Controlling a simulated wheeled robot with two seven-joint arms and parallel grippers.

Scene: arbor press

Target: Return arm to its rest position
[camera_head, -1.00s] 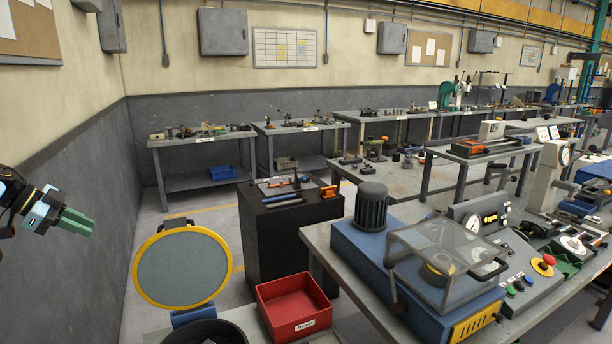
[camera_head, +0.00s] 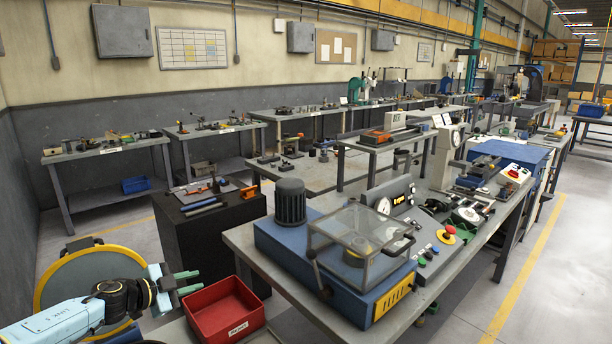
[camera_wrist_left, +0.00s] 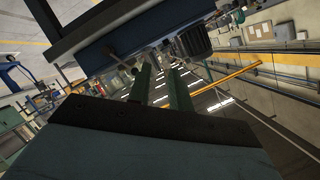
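My left arm (camera_head: 75,318), pale blue with a black wrist, comes in from the lower left of the head view. My left gripper (camera_head: 187,283) has two green fingers, held apart with nothing between them. It hangs in front of the round yellow-rimmed grey disc (camera_head: 100,268) and left of the red bin (camera_head: 226,312). The left wrist view shows the two fingers (camera_wrist_left: 160,88) with a gap between them, the scene strongly tilted behind. A green press (camera_head: 358,91) stands far off on the back bench. My right gripper is in neither view.
The near bench (camera_head: 250,240) carries a blue machine with a clear cover (camera_head: 360,243) and a control panel. A black cabinet (camera_head: 205,240) with tools on top stands behind the red bin. Free floor with a yellow line (camera_head: 520,285) lies at right.

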